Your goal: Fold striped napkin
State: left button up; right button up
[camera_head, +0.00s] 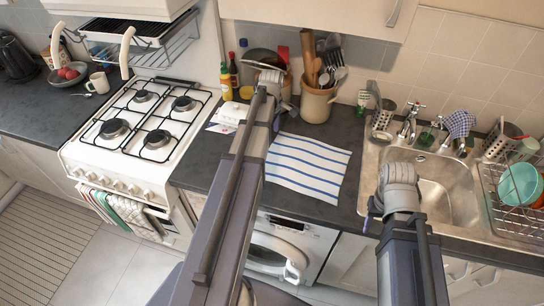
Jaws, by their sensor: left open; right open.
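The striped napkin (308,167), white with blue stripes, lies flat and spread out on the dark counter, left of the sink. My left arm passes over its left edge and hides part of it. My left gripper (286,104) is beyond the napkin near the utensil pot, largely hidden by its own arm; it is open, with nothing seen in it. My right gripper (372,208) is right of the napkin, near the counter front and the sink's left rim. It is open, mostly hidden by its wrist, with nothing seen in it.
A utensil pot (317,101) and bottles (226,82) stand behind the napkin. The gas hob (146,118) is at left, the sink (440,180) and dish rack (510,195) at right. A washer (270,243) is under the counter. A small bare counter strip lies right of the napkin.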

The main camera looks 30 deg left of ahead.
aim_at(272, 153)
pick_arm(q)
notch_tip(272, 153, down, 8)
jog(key=b, duration=0.7)
jog(key=shift+r, duration=0.15)
